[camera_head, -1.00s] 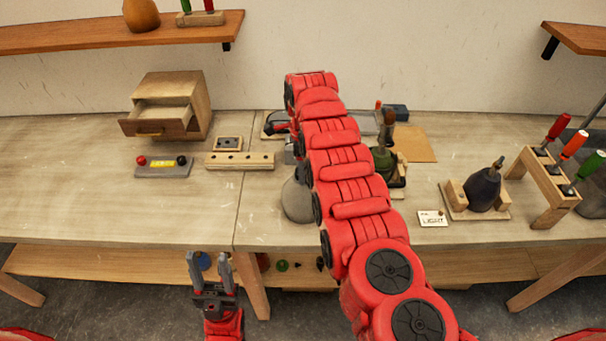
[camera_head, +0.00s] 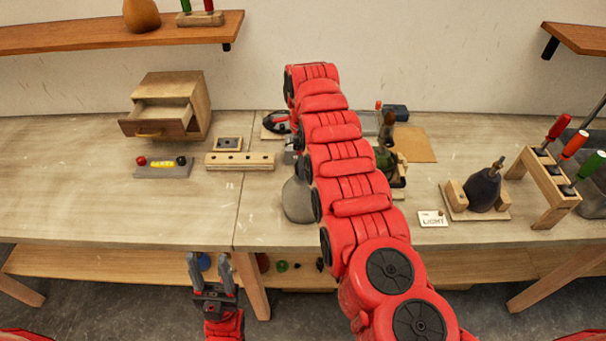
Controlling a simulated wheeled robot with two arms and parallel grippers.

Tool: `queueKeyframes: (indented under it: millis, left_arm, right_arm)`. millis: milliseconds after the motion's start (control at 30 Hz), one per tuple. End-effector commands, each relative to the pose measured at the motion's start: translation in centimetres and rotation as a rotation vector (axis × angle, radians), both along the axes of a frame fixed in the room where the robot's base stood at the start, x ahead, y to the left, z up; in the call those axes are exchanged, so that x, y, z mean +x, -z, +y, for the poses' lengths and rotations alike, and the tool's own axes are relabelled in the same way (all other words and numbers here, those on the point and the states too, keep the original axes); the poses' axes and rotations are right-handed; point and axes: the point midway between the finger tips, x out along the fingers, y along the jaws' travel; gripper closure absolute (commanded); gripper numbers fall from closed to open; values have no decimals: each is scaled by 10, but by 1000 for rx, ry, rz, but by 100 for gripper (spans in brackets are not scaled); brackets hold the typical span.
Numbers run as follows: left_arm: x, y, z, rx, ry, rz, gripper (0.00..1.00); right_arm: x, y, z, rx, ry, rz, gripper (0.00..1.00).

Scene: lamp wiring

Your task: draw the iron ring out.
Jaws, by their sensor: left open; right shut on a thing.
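I cannot pick out an iron ring for certain. A dark, curved piece with some red (camera_head: 277,121) shows just left of my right arm, on a small board at the back of the bench; it is too small to tell what it is. A rounded grey vessel (camera_head: 296,201) stands on the bench, its right side and top partly hidden by the arm. My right arm reaches over the bench, and its gripper is hidden behind the arm's links. My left gripper (camera_head: 211,273) is open and empty in front of the bench edge, pointing up.
A small cabinet with an open drawer (camera_head: 160,122) stands at left. A wooden block with holes (camera_head: 240,161) lies near the middle. A dark bulb-shaped thing (camera_head: 483,190) on a stand and a screwdriver rack (camera_head: 545,185) are at right. The bench's left front is clear.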

Motion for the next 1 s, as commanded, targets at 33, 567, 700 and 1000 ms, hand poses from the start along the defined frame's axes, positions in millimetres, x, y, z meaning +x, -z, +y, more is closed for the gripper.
queueKeyframes:
  millis: [33,567,700,1000]
  left_arm:
    - [0,0,0,0,0,0,50]
    - [0,-5,0,0,0,0,50]
    - [0,-7,0,0,0,0,50]
    - [0,-16,0,0,0,0,50]
  right_arm:
    - [0,-4,0,1,0,-2,100]
    - [0,-33,0,1,1,-1,100]
    - [0,-41,0,1,1,-1,100]
    - [0,-59,0,1,0,-1,100]
